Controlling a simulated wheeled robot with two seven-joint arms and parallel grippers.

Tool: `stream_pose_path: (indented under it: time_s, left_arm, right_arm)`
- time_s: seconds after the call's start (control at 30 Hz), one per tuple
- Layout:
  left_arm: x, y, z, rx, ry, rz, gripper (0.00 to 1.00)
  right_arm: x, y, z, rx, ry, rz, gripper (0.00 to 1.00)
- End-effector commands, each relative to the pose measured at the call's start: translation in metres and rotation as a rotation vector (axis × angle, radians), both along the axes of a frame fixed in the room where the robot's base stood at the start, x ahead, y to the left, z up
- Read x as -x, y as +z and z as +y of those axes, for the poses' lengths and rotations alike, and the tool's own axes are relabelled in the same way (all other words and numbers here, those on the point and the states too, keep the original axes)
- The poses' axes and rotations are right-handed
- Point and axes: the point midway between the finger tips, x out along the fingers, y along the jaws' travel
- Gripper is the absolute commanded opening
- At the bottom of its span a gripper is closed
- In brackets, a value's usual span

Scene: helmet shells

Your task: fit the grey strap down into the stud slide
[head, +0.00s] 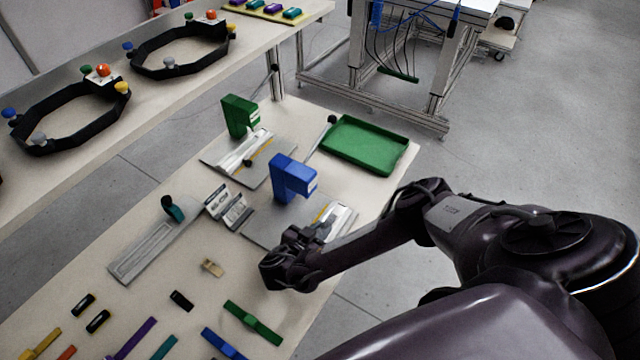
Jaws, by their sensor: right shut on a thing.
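My right gripper (298,240) is low over the front of the grey base plate (262,222) under the blue upright fixture (292,180). It is shut on a small grey piece, which looks like the grey strap (326,229); the fingers and arm hide much of it. A pale metal slide with a yellow strip (340,213) lies on that plate just beyond the fingers and looks like the stud slide. I cannot tell whether the strap touches it. My left gripper is out of view.
A green upright fixture (238,116) with a similar plate stands behind. A green tray (362,146) is at the table's far right. A long grey holder (152,252) and several coloured straps, including a green one (252,323), lie left and in front.

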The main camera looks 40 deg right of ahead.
Motion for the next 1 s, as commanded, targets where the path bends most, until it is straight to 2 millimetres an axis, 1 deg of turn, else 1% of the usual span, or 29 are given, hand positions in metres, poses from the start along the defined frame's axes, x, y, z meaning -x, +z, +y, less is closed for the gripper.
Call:
stream_pose_path:
  time_s: [0.4, 0.63, 0.67, 0.8, 0.83, 1.0]
  left_arm:
    - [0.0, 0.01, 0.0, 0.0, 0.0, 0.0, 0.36]
    - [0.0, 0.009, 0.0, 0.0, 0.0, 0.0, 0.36]
    - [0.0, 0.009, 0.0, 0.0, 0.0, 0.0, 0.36]
    - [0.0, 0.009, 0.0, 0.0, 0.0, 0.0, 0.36]
    - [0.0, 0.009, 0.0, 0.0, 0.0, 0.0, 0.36]
    - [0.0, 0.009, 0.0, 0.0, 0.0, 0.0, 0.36]
  right_arm:
    - [0.0, 0.007, 0.0, 0.001, 0.002, 0.001, 0.0]
    - [0.0, 0.006, 0.0, -0.001, 0.001, 0.001, 0.0]
    - [0.0, 0.006, 0.0, -0.001, 0.001, 0.001, 0.22]
    - [0.0, 0.006, 0.0, -0.001, 0.001, 0.001, 0.4]
    - [0.0, 0.006, 0.0, -0.001, 0.001, 0.001, 0.44]
    - [0.0, 0.006, 0.0, 0.0, 0.001, 0.001, 0.45]
